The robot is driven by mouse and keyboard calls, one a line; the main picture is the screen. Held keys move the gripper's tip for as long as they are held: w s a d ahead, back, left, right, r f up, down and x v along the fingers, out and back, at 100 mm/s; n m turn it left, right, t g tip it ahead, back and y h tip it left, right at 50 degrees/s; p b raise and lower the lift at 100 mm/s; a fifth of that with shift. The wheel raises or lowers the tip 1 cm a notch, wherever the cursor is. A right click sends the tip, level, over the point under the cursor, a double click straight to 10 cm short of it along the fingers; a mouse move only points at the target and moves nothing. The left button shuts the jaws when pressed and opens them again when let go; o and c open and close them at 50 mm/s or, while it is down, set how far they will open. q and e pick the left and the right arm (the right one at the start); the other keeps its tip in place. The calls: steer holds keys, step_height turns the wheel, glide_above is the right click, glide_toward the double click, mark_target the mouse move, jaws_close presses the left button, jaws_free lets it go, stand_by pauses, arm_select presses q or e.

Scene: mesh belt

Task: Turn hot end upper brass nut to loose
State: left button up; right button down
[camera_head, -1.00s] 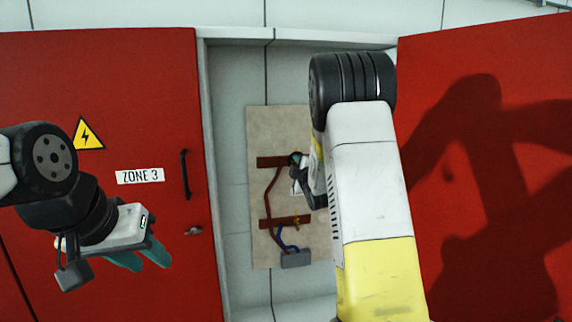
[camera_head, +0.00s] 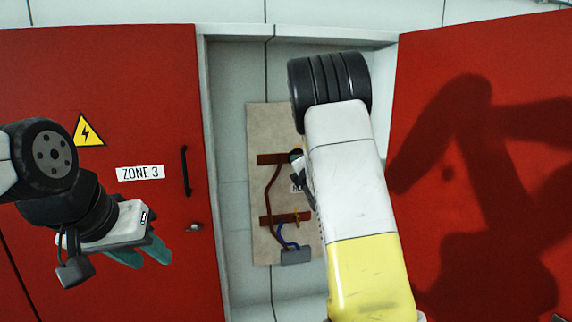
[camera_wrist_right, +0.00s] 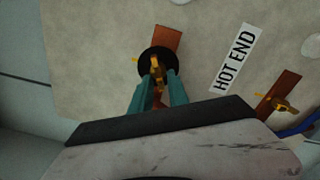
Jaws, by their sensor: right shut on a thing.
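The hot end upper brass nut (camera_wrist_right: 157,70) sits on a black round base on a copper-brown bar, near the "HOT END" label (camera_wrist_right: 235,58). My right gripper (camera_wrist_right: 157,88) is shut on this nut, with its teal fingers on either side of it. In the head view my right forearm covers most of that gripper, at the right part of the upper bar (camera_head: 272,159). My left gripper (camera_head: 141,255) is open and empty in front of the left red door, away from the panel.
A second brass nut (camera_wrist_right: 281,104) is on the lower bar (camera_head: 280,219), beside a blue cable and a grey box (camera_head: 296,256). The beige panel (camera_head: 262,120) stands in a recess between the left red door (camera_head: 100,60) and the right red door (camera_head: 500,60).

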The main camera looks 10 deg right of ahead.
steer(key=shift+f, duration=0.15)
stand_by(0.4)
steer(key=c, duration=1.6)
jaws_free()
steer(key=shift+o, duration=0.2)
steer(key=s, duration=0.8)
steer(key=shift+d, duration=0.15)
